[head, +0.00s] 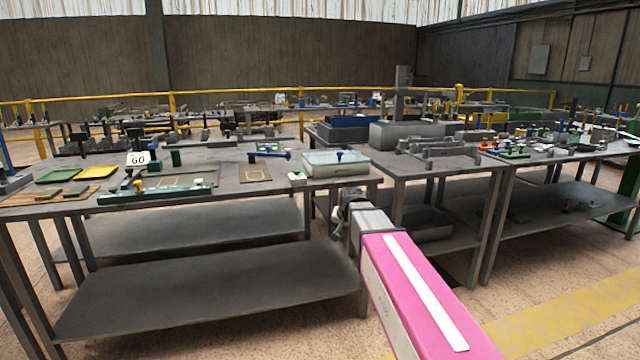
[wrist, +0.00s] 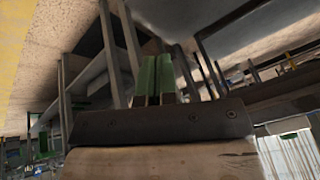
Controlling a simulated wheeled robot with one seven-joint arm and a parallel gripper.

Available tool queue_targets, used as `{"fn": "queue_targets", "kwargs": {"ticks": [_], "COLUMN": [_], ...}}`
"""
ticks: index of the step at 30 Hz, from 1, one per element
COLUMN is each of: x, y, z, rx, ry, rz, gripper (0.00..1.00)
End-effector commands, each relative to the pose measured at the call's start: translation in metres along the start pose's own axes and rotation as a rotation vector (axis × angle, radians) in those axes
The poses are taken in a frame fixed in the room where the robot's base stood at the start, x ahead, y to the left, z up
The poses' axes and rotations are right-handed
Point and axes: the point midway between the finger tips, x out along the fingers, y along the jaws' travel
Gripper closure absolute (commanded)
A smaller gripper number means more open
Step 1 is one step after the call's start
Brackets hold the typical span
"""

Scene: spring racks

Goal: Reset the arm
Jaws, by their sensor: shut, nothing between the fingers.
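My arm, pink with a white strip, reaches forward from the lower right in the head view. Its end, with my gripper (head: 339,226), is in front of the gap between the left table (head: 222,182) and the middle table (head: 410,170), near the left table's right corner. In the wrist view my gripper (wrist: 155,72) shows two green fingers side by side, shut with nothing held. The wrist view is tilted and shows table legs and shelves beyond the fingers. The exact fingertip position is hidden in the head view.
The left table holds green and yellow trays (head: 97,172), a "60" sign (head: 137,159), a teal fixture (head: 155,193) and a clear-lidded box (head: 336,164). A lower shelf (head: 205,298) lies beneath. Another bench (head: 560,155) stands right. Open floor (head: 560,285) is at the lower right.

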Motion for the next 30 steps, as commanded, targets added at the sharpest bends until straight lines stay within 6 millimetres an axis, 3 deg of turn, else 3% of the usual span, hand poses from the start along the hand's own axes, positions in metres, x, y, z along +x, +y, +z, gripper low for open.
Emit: {"fn": "queue_targets", "kwargs": {"ticks": [1,9,16,21,30], "x": [0.009,0.046,0.058,0.060,0.061], "y": [0.022,0.108,0.162,0.180,0.183], "z": [0.026,0.131,0.210,0.238,0.242], "rx": [-0.015,-0.118,-0.190,-0.218,-0.225], "ry": [-0.034,-0.205,-0.342,-0.394,-0.405], "rz": [0.023,0.112,0.153,0.163,0.164], "gripper": [1.00,1.00,1.00,1.00,1.00]}}
